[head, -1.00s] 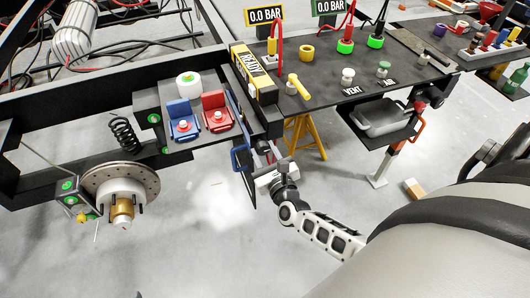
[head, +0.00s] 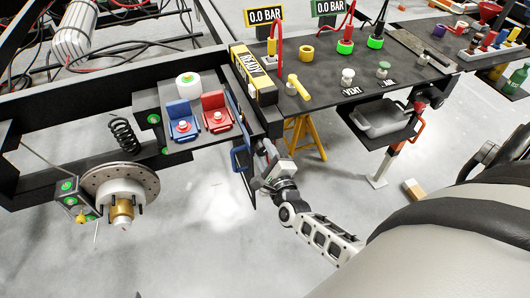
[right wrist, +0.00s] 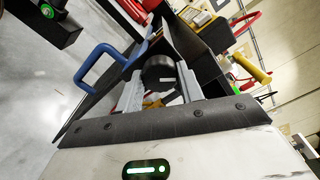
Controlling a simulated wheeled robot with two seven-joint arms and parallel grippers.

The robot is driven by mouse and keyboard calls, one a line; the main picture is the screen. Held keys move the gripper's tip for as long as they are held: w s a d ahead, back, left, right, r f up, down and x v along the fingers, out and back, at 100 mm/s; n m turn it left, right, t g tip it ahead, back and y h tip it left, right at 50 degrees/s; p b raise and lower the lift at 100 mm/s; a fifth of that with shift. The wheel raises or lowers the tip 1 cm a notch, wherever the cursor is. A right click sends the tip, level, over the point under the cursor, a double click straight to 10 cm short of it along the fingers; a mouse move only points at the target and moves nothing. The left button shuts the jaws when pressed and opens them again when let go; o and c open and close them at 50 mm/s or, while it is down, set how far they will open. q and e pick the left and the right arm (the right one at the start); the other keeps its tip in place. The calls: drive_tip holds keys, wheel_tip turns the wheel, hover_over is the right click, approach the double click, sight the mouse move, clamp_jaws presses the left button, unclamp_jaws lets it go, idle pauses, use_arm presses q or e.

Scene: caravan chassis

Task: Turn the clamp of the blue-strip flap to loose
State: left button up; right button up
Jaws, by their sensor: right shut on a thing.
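In the right wrist view, a round black clamp knob (right wrist: 158,72) with a white mark sits between the two grey fingers of my right gripper (right wrist: 159,85), which is shut on it. A dark flap (head: 249,184) hangs beside it below the bench corner, with a blue handle (head: 240,157); the handle also shows in the right wrist view (right wrist: 92,62). In the head view my right gripper (head: 266,152) is just right of the flap and hides the knob. I cannot make out a blue strip for certain. My left gripper is not in view.
The black bench (head: 325,75) with gauges, valves and a yellow READY sign (head: 254,72) is above my gripper. A yellow stand (head: 303,134) is to the right. Blue (head: 182,118) and red (head: 216,110) blocks sit on a shelf to the left. Floor below is clear.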

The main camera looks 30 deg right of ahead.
drive_tip(key=n+p, duration=0.1)
drive_tip(key=n, duration=0.5)
drive_tip(key=shift+n, duration=0.3)
drive_tip(key=n, duration=0.3)
drive_tip(key=shift+r+n, duration=0.1)
drive_tip(key=shift+n, duration=0.2)
drive_tip(key=n+p, duration=0.1)
drive_tip(key=n, duration=0.1)
drive_tip(key=shift+n, duration=0.3)
drive_tip(key=n, duration=0.4)
drive_tip(key=shift+n+p, duration=0.3)
drive_tip(key=n, duration=0.3)
drive_tip(key=shift+n, duration=0.3)
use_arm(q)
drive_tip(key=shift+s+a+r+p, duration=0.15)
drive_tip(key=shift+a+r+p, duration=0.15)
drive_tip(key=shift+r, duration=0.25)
use_arm(e)
drive_tip(key=n, duration=0.4)
drive_tip(key=shift+n, duration=0.4)
